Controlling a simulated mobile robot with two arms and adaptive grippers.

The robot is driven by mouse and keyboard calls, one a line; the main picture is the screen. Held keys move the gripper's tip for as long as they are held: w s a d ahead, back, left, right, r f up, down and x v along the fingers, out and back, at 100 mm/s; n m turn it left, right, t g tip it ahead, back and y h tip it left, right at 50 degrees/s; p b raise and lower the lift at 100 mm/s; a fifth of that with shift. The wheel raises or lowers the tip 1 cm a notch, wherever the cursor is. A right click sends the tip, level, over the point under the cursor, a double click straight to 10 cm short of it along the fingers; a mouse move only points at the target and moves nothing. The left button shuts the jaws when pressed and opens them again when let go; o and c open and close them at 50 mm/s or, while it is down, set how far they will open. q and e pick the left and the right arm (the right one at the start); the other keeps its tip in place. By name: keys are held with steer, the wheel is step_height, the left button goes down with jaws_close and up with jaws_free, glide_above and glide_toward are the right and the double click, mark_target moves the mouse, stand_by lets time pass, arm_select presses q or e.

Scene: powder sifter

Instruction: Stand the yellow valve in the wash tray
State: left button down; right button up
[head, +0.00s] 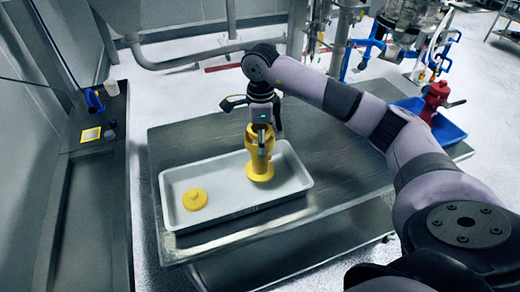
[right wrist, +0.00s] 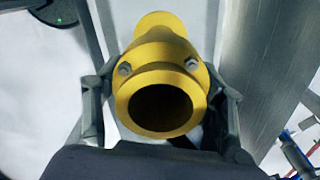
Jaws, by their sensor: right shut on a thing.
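The yellow valve (head: 260,165) is upright over the right part of the white wash tray (head: 224,212). Its base appears at the tray floor, but I cannot tell for sure whether it touches. My right gripper (head: 262,132) is above the valve and shut on its upper part. In the right wrist view, the valve (right wrist: 165,62) sits between both fingers, its round open end facing the camera. A yellow round part with a knob (head: 195,199) lies in the left part of the tray. My left gripper is not in view.
The tray stands on a dark metal table (head: 335,175). A red valve (head: 436,98) stands in a blue tray (head: 450,132) at the table's right end. A side counter (head: 98,215) at left holds a blue item (head: 94,101) and small things. Pipes rise behind the table.

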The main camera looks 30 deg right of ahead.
steer(key=p, duration=0.2)
glide_above(258, 171)
steer(key=w+d, duration=0.2)
step_height(258, 171, down, 5)
steer(key=shift+s+f, duration=0.1)
steer(key=shift+f+b, duration=0.15)
steer(key=shift+b, duration=0.15)
steer(key=shift+f, duration=0.15)
steer(key=o, duration=1.9)
steer(key=shift+s, duration=0.1)
